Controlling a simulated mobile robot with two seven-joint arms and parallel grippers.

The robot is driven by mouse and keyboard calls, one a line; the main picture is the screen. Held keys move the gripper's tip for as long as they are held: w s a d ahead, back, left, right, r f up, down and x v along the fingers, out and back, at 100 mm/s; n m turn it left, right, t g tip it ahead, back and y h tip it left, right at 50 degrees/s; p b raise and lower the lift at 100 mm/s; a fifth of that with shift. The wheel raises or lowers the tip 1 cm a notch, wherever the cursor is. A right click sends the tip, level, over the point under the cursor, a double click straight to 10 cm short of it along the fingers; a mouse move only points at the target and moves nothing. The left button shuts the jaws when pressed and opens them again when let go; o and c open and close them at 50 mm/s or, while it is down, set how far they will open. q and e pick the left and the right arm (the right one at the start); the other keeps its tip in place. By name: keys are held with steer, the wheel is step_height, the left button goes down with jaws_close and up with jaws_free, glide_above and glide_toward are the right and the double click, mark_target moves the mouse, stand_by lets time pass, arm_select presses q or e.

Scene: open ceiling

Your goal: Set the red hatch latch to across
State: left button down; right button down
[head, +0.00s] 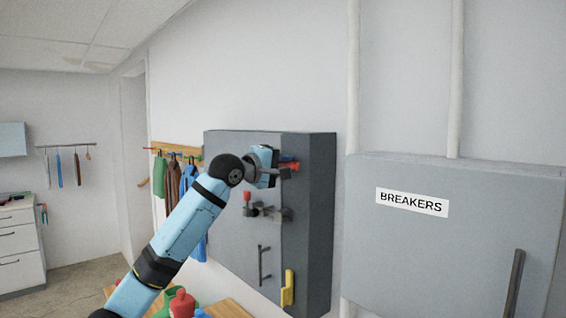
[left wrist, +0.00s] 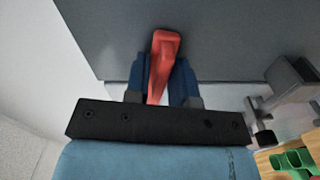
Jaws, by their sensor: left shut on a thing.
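The red hatch latch (left wrist: 164,50) is a red lever on the dark grey cabinet, high on its front. My left gripper (head: 282,168) is at the latch. In the left wrist view its two blue fingers stand on either side of the red lever and are shut on it. The lever's lower end is hidden behind the gripper body. My right gripper is in neither view.
Below the latch, the grey cabinet (head: 315,215) bears a grey bar fitting (head: 268,213), a red knob (head: 247,197), a dark handle (head: 263,265) and a yellow handle (head: 288,288). A breakers panel (head: 440,250) is at right. Clothes hang at left. A table with bottles stands below.

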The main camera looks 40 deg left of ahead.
arm_select(q)
steer(key=shift+n+p, duration=0.5)
steer(key=shift+n, duration=0.6)
steer(key=c, duration=1.2)
jaws_free()
steer(key=shift+f, duration=0.1)
steer(key=s+a+b, duration=0.1)
steer(key=s+b, duration=0.2)
steer(key=s, duration=1)
steer(key=shift+s+a+b, duration=0.15)
steer(key=shift+s+b, duration=0.15)
steer(key=shift+s, duration=0.1)
steer(key=shift+w, duration=0.1)
